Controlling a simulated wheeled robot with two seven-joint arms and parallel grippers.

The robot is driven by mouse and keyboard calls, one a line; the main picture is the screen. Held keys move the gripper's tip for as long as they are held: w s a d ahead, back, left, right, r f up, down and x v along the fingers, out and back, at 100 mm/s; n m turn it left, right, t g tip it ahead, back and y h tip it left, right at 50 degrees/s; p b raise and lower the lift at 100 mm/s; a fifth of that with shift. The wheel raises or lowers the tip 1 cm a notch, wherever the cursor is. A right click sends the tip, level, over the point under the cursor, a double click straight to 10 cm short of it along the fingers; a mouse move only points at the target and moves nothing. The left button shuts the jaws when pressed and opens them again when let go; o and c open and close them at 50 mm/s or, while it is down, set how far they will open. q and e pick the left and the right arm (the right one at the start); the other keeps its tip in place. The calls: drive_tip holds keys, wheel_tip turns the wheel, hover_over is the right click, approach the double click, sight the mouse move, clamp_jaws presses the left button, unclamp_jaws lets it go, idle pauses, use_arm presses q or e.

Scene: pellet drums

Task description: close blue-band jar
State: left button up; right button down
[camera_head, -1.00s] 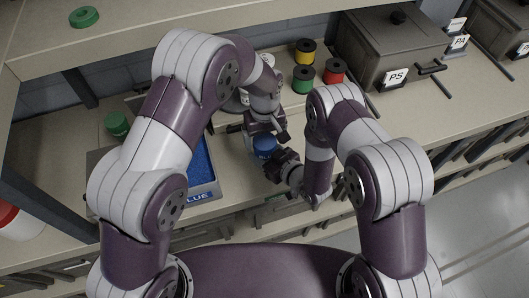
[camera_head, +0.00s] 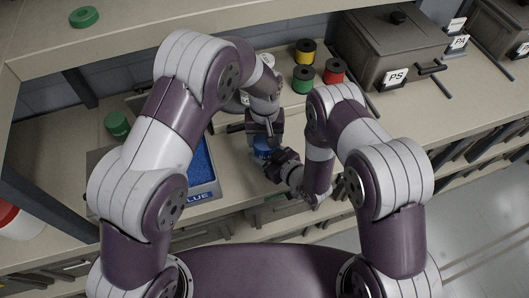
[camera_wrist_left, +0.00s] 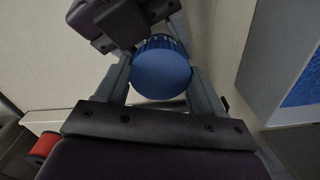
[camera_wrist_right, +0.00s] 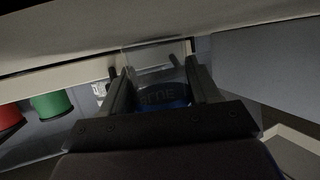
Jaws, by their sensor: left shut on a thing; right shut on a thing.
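The left wrist view looks onto the round blue lid (camera_wrist_left: 160,72), with ridged sides. My left gripper (camera_wrist_left: 162,60) is shut on it, a finger on each side. In the right wrist view, my right gripper (camera_wrist_right: 158,76) is shut on the clear jar with its blue band (camera_wrist_right: 165,95), lettering on the band. In the head view, my left gripper (camera_head: 262,138) is above the blue of the jar (camera_head: 262,152) and my right gripper (camera_head: 277,168) is beside it, low on the right. The grippers hide much of both; I cannot tell how the lid sits on the jar.
A tray of blue pellets (camera_head: 213,188) lies left of the jar. A green lid (camera_head: 117,124) is behind it. Yellow, red and green spools (camera_head: 303,79) and a grey box marked PS (camera_head: 372,52) stand at the back right.

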use_arm(q)
drive_tip(key=o, duration=1.2)
drive_tip(key=shift+c, duration=0.2)
drive_tip(key=shift+r, duration=0.15)
wheel_tip(320, 180, up, 4)
drive_tip(key=shift+r, duration=0.15)
drive_tip(key=shift+c, duration=0.4)
wheel_tip(320, 180, up, 3)
drive_tip(key=n, duration=0.2)
drive_tip(key=shift+n, duration=0.4)
drive_tip(key=shift+r+n, duration=0.25)
drive_tip(key=shift+n, duration=0.05)
drive_tip(key=shift+f, duration=4.05)
